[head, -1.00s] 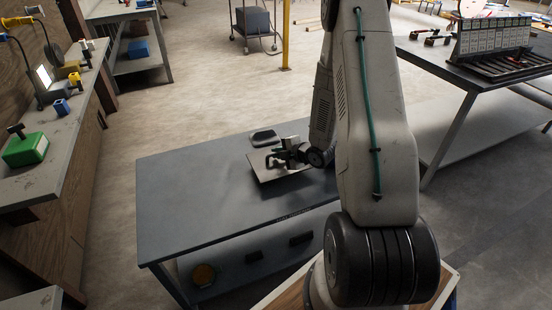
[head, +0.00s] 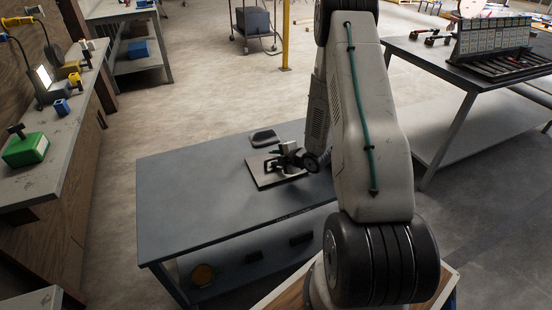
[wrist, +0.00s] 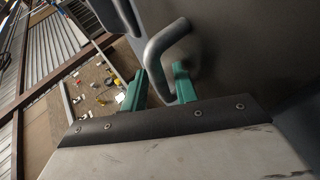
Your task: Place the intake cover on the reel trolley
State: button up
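The intake cover, a flat grey plate (head: 262,178) with a bar handle, is low over the blue-grey table at centre, appearing to lie on or just above its top. My gripper (head: 284,162) is at the handle. In the wrist view, the green fingers (wrist: 160,90) stand on both sides of the handle (wrist: 165,42) and look closed on it. The plate (wrist: 230,50) fills the right of that view. A wheeled trolley (head: 256,36) with a grey bin stands at the back; I cannot tell if it is the reel trolley.
A dark rounded pad (head: 264,136) lies on the table (head: 185,205) behind the cover. The table's left half is bare. A bench with tools (head: 55,140) runs along the left, another table (head: 430,60) stands at right. Open floor lies behind.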

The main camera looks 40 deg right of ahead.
jog(key=v, duration=1.2)
notch_tip(320, 180, up, 10)
jog(key=w+m+g+h, duration=0.3)
jog(key=s+a+r+m+g+h, duration=0.1)
jog(key=s+a+r+m+g, duration=0.1)
jog(key=a+r+m, duration=0.3)
jog(key=s+a+r+m+g+h, duration=0.1)
jog(key=s+a+r+m, duration=0.15)
jog(key=r, duration=0.45)
jog(key=s+a+r+m+g+y, duration=0.1)
jog(key=s+a+r+m+g, duration=0.1)
jog(key=s+a+r, duration=0.3)
jog(key=s+a+r+m+g+y, duration=0.2)
jog(key=s+a+r+m, duration=0.2)
jog(key=s+a, duration=0.9)
jog(key=s+r, duration=0.1)
jog(key=s, duration=0.2)
jog(key=shift+s+r, duration=0.2)
jog(key=shift+s, duration=0.1)
